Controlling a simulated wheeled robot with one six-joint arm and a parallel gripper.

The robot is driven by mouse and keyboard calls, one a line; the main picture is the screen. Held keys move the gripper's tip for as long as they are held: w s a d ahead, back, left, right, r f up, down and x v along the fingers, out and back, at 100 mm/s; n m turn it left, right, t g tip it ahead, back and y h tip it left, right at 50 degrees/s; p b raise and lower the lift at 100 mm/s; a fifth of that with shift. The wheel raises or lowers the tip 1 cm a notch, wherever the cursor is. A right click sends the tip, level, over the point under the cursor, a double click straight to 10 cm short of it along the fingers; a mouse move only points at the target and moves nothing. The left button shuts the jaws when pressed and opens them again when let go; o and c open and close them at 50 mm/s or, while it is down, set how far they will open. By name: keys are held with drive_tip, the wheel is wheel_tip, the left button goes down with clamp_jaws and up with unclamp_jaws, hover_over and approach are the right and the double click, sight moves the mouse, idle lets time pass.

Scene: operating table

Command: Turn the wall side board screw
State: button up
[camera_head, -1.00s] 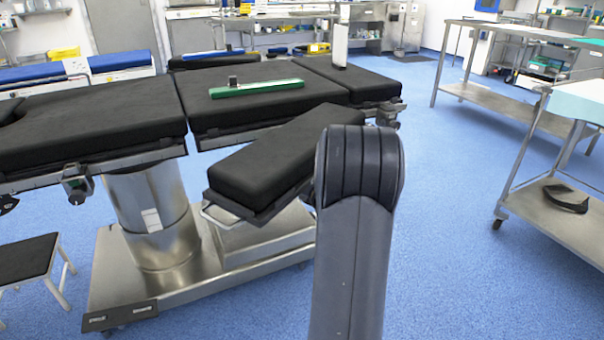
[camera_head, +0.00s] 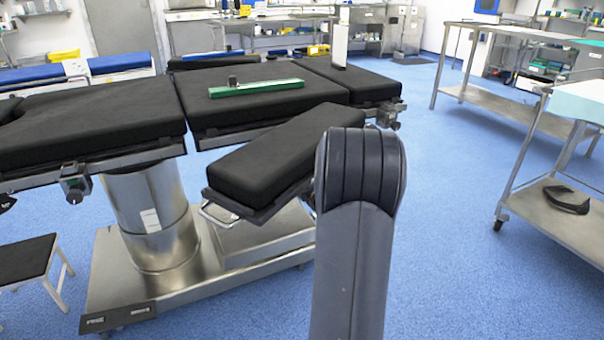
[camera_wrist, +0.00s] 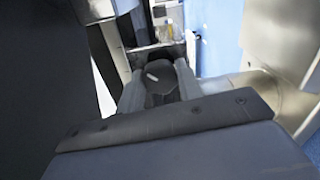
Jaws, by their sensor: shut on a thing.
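In the wrist view my gripper (camera_wrist: 160,88) has two grey fingers closed on the sides of a dark rounded knob (camera_wrist: 158,74). It appears to be the board screw, with a small pale mark on its face. The black padded side board (camera_head: 270,155) sits angled at the near side of the operating table in the head view. The gripper and the held screw do not show in the head view; my arm link blocks part of that area.
The operating table (camera_head: 240,95) carries a green bar (camera_head: 256,89) on its pad. A rail clamp (camera_head: 74,187) shows at left and another (camera_head: 388,114) at right. A metal cart (camera_head: 560,222) stands at right. Blue floor (camera_head: 450,200) is open between the table and cart.

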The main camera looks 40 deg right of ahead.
drive_tip(key=shift+a+f+m+p, duration=0.15)
drive_tip(key=shift+m+p, duration=2.65)
drive_tip(key=shift+m, duration=5)
drive_tip(key=shift+a+m+p, duration=0.1)
drive_tip(key=shift+m+p, duration=2.7)
drive_tip(key=shift+m, duration=5)
drive_tip(key=o, duration=1)
